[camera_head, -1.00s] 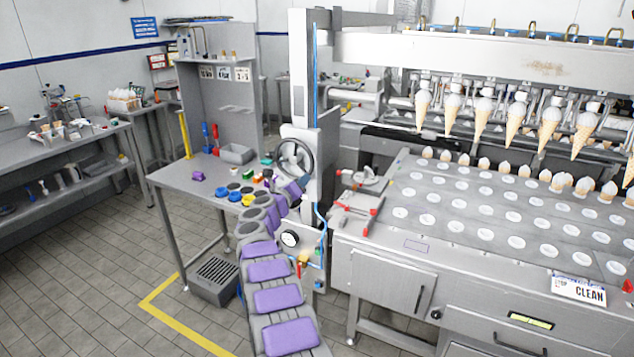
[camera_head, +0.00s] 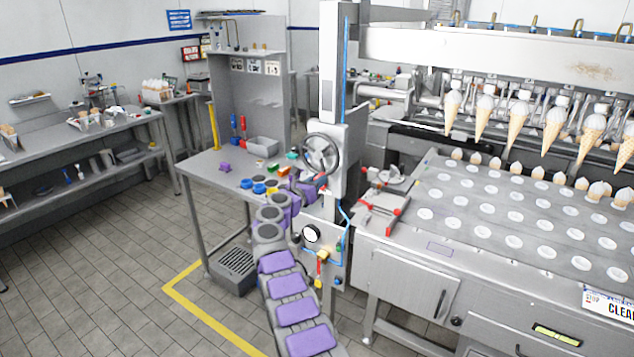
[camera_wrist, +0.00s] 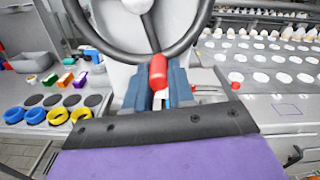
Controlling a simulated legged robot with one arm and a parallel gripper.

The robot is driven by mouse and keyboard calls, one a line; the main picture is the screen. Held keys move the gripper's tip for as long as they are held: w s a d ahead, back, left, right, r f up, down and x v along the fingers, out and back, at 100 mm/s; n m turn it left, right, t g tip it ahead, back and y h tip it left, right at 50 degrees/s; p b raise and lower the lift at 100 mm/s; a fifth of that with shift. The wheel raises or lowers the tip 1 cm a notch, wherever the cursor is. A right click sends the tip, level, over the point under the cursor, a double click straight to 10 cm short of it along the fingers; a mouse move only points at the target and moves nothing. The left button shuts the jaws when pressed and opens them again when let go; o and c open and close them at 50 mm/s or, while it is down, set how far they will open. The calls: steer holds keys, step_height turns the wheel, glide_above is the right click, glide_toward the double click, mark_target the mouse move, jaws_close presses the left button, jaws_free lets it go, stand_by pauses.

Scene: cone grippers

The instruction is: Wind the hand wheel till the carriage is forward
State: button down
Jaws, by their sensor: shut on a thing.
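The hand wheel (camera_head: 320,154) has a dark rim and spokes and is mounted on a light upright housing. In the wrist view its rim (camera_wrist: 88,40) fills the top. A red handle (camera_wrist: 158,72) projects at the wheel's lower edge. My gripper (camera_wrist: 158,92) has its blue-grey fingers on either side of this handle and is shut on it. In the head view my gripper (camera_head: 316,190) is just below the wheel, with its fingers small and partly hidden by my arm. A row of cones (camera_head: 518,108) hangs at the back right; I cannot tell which part is the carriage.
A steel plate with rows of round holes (camera_head: 490,205) lies right of the wheel. Open tiled floor is at lower left.

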stand_by(0.4)
steer(key=c, duration=1)
jaws_free()
steer(key=shift+w, duration=0.15)
steer(key=shift+o, duration=0.2)
steer(key=shift+a, duration=0.1)
steer(key=b+v, duration=0.1)
steer(key=v, duration=1.6)
steer(key=shift+a, duration=0.15)
